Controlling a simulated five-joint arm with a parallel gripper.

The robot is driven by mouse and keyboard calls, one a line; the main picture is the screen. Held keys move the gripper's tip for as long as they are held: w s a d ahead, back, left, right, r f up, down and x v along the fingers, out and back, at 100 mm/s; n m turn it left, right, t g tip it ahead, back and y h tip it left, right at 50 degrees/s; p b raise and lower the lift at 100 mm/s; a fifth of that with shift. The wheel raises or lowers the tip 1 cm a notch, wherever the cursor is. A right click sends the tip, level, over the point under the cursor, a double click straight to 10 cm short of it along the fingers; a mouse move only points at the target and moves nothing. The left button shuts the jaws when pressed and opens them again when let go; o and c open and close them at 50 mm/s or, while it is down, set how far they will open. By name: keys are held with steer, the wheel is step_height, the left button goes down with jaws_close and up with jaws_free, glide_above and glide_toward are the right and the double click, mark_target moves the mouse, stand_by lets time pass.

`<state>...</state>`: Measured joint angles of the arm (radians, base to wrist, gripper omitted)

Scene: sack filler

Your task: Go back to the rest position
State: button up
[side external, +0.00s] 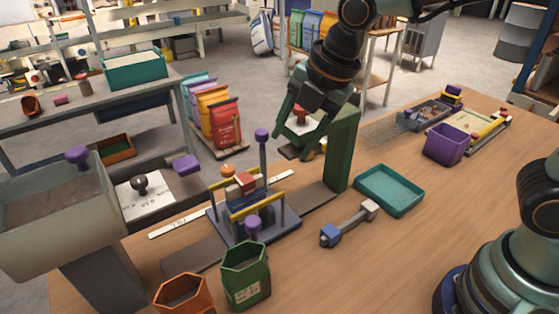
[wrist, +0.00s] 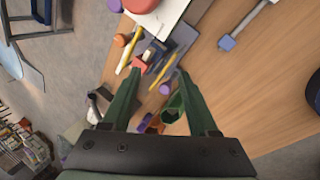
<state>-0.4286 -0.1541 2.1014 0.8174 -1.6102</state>
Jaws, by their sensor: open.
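My gripper (side external: 298,132) is up in the air at the top middle of the side view, beside the green post (side external: 342,150). Its two green fingers are spread apart with nothing held between them. In the wrist view my gripper (wrist: 158,74) also shows open, its fingers pointing down over the grey fixture with yellow bars (wrist: 165,60). That fixture (side external: 253,222) stands on the table below, with a red block (side external: 244,181) on it. A red knob (side external: 300,117) shows behind or between the fingers; whether they touch it I cannot tell.
A teal tray (side external: 389,190), a blue-ended bar (side external: 348,224) and a purple bin (side external: 445,144) are on the wooden table. A green container (side external: 245,274) and an orange container (side external: 183,294) stand at the front. A grey hopper (side external: 55,205) is at left. Bare table lies right of the bar.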

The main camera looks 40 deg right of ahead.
steer(key=s+d+m+h, duration=0.1)
steer(key=s+d+m, duration=0.2)
steer(key=d+m, duration=0.5)
steer(key=s+d+r+m+t, duration=0.1)
steer(key=s+d+m, duration=0.3)
steer(key=d+m, duration=0.4)
steer(key=m, duration=0.7)
steer(key=shift+s+d+r+t+h, duration=0.15)
steer(key=shift+r+t+h, duration=0.15)
steer(key=shift+h, duration=0.1)
